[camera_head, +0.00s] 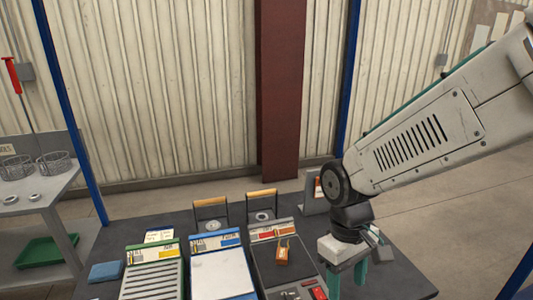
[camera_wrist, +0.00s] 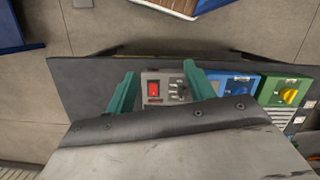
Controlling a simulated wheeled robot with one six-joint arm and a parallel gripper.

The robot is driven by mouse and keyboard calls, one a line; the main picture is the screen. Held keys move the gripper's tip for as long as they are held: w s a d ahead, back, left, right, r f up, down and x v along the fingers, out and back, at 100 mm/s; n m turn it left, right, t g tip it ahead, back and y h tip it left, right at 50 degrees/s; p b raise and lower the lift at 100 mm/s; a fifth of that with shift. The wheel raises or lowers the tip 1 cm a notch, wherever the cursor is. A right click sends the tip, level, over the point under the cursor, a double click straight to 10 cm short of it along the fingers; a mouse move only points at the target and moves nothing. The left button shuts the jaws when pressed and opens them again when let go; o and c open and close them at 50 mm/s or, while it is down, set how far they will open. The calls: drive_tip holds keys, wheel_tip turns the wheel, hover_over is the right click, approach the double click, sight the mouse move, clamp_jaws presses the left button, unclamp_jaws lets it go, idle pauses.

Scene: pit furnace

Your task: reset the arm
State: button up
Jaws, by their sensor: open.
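My arm (camera_head: 430,130) reaches in from the right in the head view and bends down at its wrist over the right side of the dark table. My gripper (camera_head: 347,279) points down there and is open, with its teal fingers apart. In the wrist view, my gripper (camera_wrist: 160,83) shows two spread teal fingers with nothing held between them. Beyond the gap lies a grey panel with a red switch (camera_wrist: 153,89) and dark controls. Whether the fingertips touch the panel cannot be told.
Green (camera_head: 152,281), blue (camera_head: 222,272) and grey (camera_head: 280,265) units stand side by side on the dark table (camera_head: 395,275). An orange padlock-shaped tag (camera_head: 282,255) lies on the grey one. Wooden-handled holders stand behind. A side table (camera_head: 35,195) with wire baskets is left.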

drive_tip(key=s+d+r+m+t, duration=0.3)
drive_tip(key=s+d+r+m, duration=0.3)
drive_tip(key=s+d+r, duration=0.4)
wheel_tip(320, 180, up, 3)
drive_tip(key=shift+s+d+f+t+y, duration=0.15)
drive_tip(key=shift+s+d+t+y, duration=0.2)
drive_tip(key=shift+d, duration=0.2)
